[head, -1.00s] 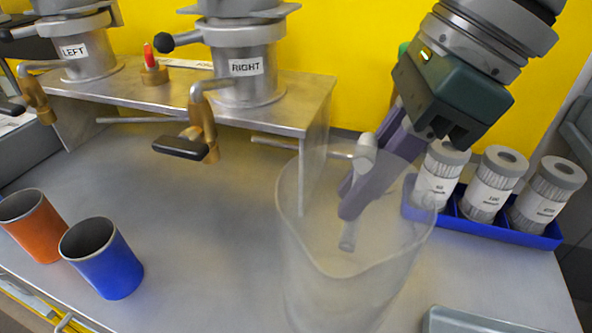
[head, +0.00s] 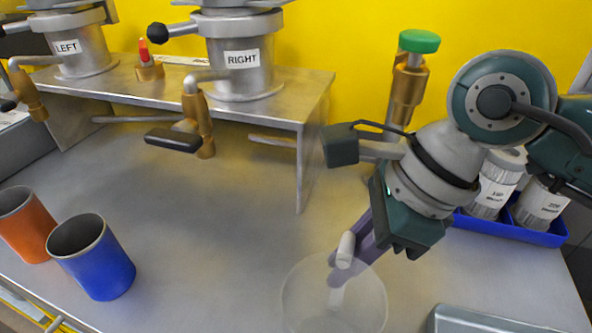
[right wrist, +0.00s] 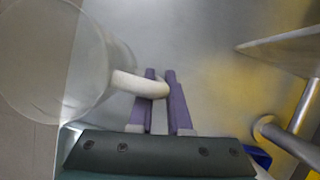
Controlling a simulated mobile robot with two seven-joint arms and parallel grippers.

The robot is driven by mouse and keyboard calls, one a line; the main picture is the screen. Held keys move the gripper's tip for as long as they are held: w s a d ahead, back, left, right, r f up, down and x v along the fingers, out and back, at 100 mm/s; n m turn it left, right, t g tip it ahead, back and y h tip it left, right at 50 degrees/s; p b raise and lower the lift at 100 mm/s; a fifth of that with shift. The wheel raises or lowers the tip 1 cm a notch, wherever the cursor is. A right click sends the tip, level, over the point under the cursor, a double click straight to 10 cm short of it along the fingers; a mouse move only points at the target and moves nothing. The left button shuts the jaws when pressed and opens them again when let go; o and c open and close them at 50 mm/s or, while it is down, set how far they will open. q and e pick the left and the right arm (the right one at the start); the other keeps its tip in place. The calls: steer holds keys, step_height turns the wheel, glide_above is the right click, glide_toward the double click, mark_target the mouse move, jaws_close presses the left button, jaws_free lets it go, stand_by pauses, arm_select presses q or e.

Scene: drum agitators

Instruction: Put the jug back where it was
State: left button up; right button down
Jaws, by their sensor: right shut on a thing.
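The clear see-through jug (head: 310,295) is at the lower middle of the head view, near the front of the metal bench, partly cut off by the picture's bottom edge. Its white handle (head: 345,250) points to my right gripper (head: 349,262), whose purple fingers are closed on it. In the right wrist view the jug (right wrist: 50,60) is at the left and its handle (right wrist: 140,85) runs between the two fingers (right wrist: 160,88). I cannot tell whether the jug's base touches the bench. My left gripper is out of view.
A blue cup (head: 95,260) and an orange cup (head: 25,225) stand at the left. A steel stand (head: 310,125) carries the LEFT and RIGHT drums with taps. A blue tray (head: 520,232) of canisters is at the right, near a grey box lid (head: 500,320). Mid-bench is clear.

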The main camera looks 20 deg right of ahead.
steer(key=shift+f, duration=0.15)
steer(key=c, duration=0.9)
jaws_free()
steer(key=shift+o, duration=0.2)
steer(key=shift+r, duration=0.25)
steer(key=p+v, duration=0.1)
steer(key=v, duration=1.1)
steer(key=shift+p, duration=0.3)
